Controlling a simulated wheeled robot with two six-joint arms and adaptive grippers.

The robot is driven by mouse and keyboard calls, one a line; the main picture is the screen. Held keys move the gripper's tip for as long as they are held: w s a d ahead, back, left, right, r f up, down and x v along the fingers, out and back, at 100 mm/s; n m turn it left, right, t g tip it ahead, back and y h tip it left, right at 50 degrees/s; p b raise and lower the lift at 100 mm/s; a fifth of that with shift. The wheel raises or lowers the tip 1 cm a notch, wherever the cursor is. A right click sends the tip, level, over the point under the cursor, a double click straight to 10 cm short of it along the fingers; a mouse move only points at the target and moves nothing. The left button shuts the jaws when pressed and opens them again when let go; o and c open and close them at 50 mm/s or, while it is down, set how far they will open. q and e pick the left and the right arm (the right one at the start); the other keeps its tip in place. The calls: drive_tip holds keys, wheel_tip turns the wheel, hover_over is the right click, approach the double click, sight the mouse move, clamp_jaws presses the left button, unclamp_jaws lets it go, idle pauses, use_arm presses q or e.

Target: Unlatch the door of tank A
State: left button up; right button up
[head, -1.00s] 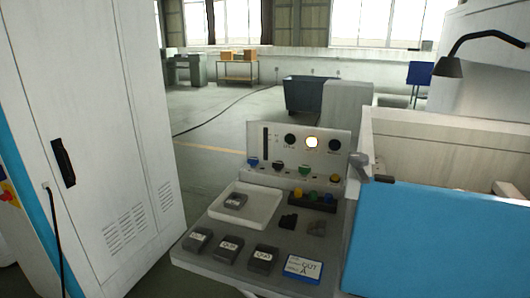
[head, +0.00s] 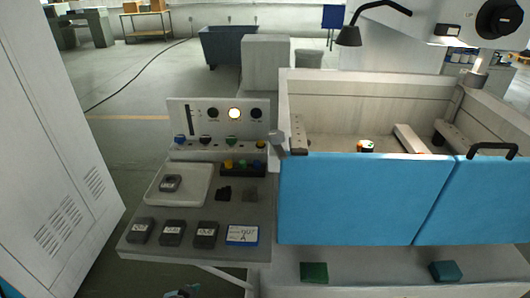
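Tank A appears to be the pale open-topped tank (head: 284,95) at the right, but no letter shows on it. Its front is a blue door (head: 352,199), standing upright and shut against the tank. A grey latch lever (head: 278,144) sits at the door's upper left corner, tilted. A second blue panel (head: 490,203) adjoins on the right, with a black handle (head: 493,147) on its top edge. Neither gripper is in view; only small dark and blue pieces, probably of my arm, show at the bottom edge.
Left of the tank stands a control console (head: 190,254) with a lit lamp, knobs, a white tray (head: 166,198), dark labelled blocks and a card reading "CUT A" (head: 242,235). A tall cabinet (head: 50,150) stands at the left. A black lamp (head: 348,36) overhangs the tank's rear.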

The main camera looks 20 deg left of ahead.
use_arm(q)
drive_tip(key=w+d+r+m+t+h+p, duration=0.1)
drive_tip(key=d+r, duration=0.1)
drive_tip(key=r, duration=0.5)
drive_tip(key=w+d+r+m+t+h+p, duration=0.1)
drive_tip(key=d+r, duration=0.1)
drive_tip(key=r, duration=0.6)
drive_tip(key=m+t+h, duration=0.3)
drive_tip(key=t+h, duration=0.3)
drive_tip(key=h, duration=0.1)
approach(270, 138)
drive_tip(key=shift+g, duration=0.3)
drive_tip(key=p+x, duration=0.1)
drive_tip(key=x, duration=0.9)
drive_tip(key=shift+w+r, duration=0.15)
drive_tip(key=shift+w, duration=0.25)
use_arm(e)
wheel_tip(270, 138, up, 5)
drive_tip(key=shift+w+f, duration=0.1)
